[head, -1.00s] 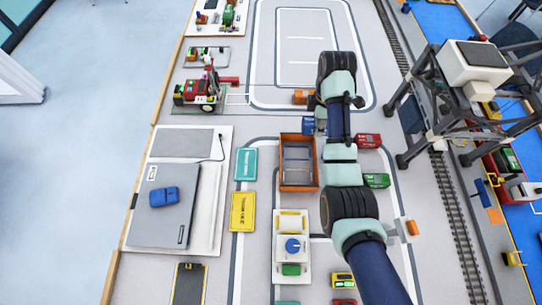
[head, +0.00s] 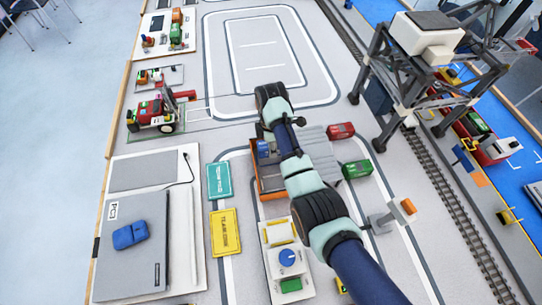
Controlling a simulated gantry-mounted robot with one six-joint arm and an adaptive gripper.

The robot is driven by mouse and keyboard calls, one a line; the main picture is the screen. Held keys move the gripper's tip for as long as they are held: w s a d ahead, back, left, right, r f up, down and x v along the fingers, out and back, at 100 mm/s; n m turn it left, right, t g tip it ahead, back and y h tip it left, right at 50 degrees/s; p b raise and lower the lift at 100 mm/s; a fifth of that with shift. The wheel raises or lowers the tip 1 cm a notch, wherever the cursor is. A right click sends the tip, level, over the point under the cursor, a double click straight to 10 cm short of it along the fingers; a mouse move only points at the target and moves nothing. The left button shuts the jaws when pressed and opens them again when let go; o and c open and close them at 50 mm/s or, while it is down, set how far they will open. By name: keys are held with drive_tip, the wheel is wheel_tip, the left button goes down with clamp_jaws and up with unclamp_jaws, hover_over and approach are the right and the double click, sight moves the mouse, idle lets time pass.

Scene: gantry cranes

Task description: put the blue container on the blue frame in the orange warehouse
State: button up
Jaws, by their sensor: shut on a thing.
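The blue container (head: 263,149) is at the end of my arm, in my gripper (head: 267,138). My gripper is shut on it, and the arm hides much of the grip. The orange warehouse (head: 271,195) is an open-topped box just below the container in the picture. The container appears over or beside the far left part of the warehouse; I cannot tell its height. My arm covers much of the warehouse's interior, and I cannot make out the blue frame inside.
A grey ribbed panel (head: 318,150) lies right of the warehouse, near a red container (head: 341,130) and a green container (head: 357,169). A teal block (head: 219,180) and a yellow block (head: 225,232) lie to the left. A gantry crane (head: 420,70) stands at the right.

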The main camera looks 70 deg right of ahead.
drive_tip(key=shift+f+b, duration=0.8)
drive_tip(key=shift+f, duration=1.5)
drive_tip(key=shift+f, duration=0.15)
drive_tip(key=o, duration=0.9)
drive_tip(key=shift+o, duration=0.2)
wheel_tip(320, 180, up, 12)
drive_tip(key=p, duration=0.4)
drive_tip(key=shift+r+p, duration=0.2)
drive_tip(key=shift+p, duration=0.1)
drive_tip(key=shift+w, duration=0.1)
